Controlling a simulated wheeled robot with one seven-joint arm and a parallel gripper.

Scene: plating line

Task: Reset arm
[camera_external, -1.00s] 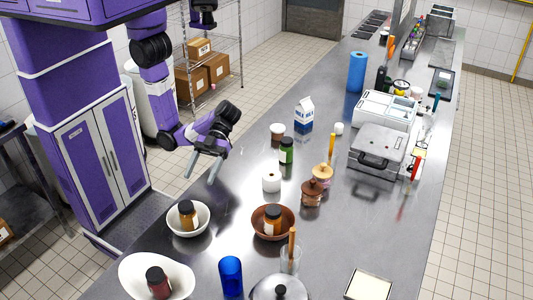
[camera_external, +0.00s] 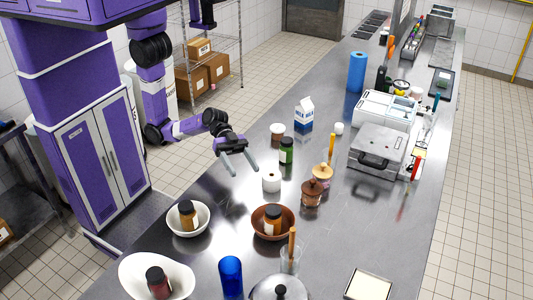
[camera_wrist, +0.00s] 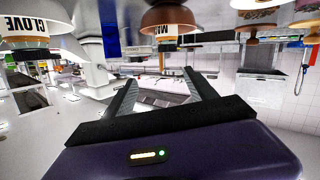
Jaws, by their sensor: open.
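My gripper (camera_external: 242,164) is open and empty in the external view. That view appears upside down, with a jar labelled CLOVE (camera_wrist: 28,40) at the upper left and a brown bowl (camera_wrist: 167,17) with a labelled jar at the top.
A white bowl with a jar (camera_external: 201,230) and a brown bowl (camera_external: 260,231) with a jar stand on the counter. A green bottle (camera_external: 286,152), milk carton (camera_external: 304,112) and blue cup (camera_external: 231,277) stand nearby.

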